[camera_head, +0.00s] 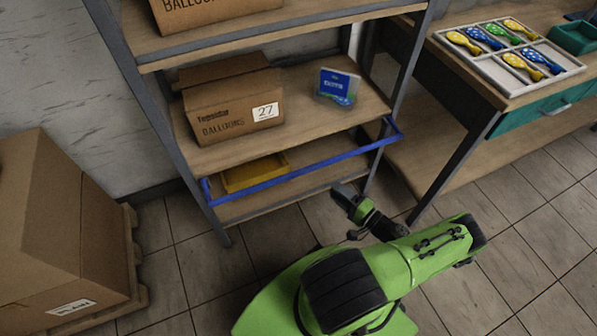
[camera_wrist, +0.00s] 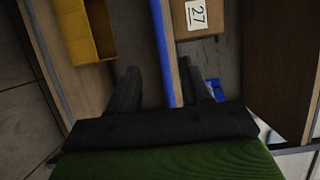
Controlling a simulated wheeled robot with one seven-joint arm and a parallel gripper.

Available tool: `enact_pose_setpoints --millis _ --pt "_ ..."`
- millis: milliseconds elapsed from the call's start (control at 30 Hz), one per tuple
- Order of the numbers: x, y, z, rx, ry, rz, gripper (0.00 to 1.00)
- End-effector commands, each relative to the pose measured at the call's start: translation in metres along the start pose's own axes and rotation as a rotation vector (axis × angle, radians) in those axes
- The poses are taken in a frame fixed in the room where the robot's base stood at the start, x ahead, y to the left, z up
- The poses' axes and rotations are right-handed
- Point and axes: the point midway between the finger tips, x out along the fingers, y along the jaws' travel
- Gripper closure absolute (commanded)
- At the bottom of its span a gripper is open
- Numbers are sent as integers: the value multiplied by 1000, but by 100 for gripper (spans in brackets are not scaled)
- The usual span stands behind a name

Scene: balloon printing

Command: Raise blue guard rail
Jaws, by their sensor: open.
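The blue guard rail (camera_head: 300,170) runs across the front of the lower part of the metal shelf, above the bottom board. Its ends bend back toward the shelf posts. My gripper (camera_head: 345,193) is in front of the rail, right of its middle. In the wrist view the rail (camera_wrist: 162,45) runs down the picture between the two fingers of my gripper (camera_wrist: 160,82), which are apart. The rail is not gripped. I cannot tell how far it is from the fingertips in depth.
A yellow bin (camera_head: 254,173) sits on the bottom board behind the rail. A workbench with a balloon tray (camera_head: 480,75) is at right.

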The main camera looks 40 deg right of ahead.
Motion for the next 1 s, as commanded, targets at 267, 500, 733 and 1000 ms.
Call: enact_pose_setpoints --millis 267,500,733,1000 --pt "66 1 2 1 -10 1 52" --pt "124 1 3 -1 -10 2 52" --pt "150 0 2 0 -7 3 52" --pt "151 0 2 1 -7 4 56"
